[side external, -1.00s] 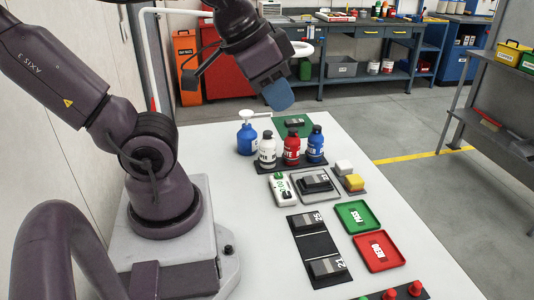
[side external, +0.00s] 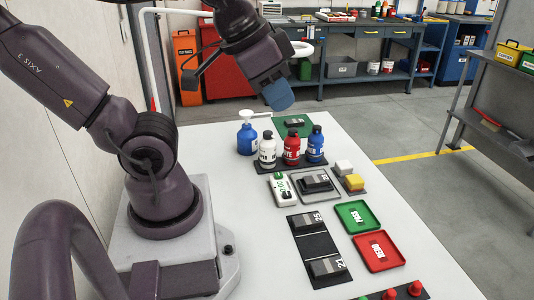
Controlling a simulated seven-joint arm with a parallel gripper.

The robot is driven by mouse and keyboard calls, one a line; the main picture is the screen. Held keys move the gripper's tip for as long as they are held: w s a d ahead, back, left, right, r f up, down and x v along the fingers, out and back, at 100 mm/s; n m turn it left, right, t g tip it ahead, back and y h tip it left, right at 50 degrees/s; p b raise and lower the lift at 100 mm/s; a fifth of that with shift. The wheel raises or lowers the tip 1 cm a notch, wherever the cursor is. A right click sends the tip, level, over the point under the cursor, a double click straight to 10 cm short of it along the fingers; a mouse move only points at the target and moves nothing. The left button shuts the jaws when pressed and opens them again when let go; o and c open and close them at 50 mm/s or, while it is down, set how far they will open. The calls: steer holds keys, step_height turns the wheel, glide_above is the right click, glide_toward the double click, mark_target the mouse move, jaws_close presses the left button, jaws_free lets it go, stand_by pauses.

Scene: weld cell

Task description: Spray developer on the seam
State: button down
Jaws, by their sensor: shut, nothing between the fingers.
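My gripper (side external: 280,96) is shut and empty, held in the air above the far part of the white table. Below it, three bottles stand upright in a row on a dark rack (side external: 292,165): a white bottle (side external: 267,152), a red bottle (side external: 291,148) and a blue bottle (side external: 315,146). Their labels are too small to read surely, so I cannot tell which is developer. A grey block marked 21 (side external: 316,181) lies on a grey plate. Blocks marked 25 (side external: 306,222) and 27 (side external: 327,266) lie on a dark plate. Any seam is too small to make out.
A blue pump bottle (side external: 247,138) stands left of the rack. A white-and-green item (side external: 282,190), sponges (side external: 354,182), a green tray (side external: 357,215) and a red tray (side external: 379,251) lie nearby. Another block sits on a green mat (side external: 281,122) at the back.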

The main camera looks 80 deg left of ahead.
steer(key=n+t+y, duration=0.1)
steer(key=n+y, duration=0.5)
steer(key=n, duration=1.1)
glide_above(266, 132)
step_height(266, 132, down, 12)
steer(key=shift+f, duration=0.1)
steer(key=shift+f, duration=4.4)
steer(key=shift+f, duration=0.1)
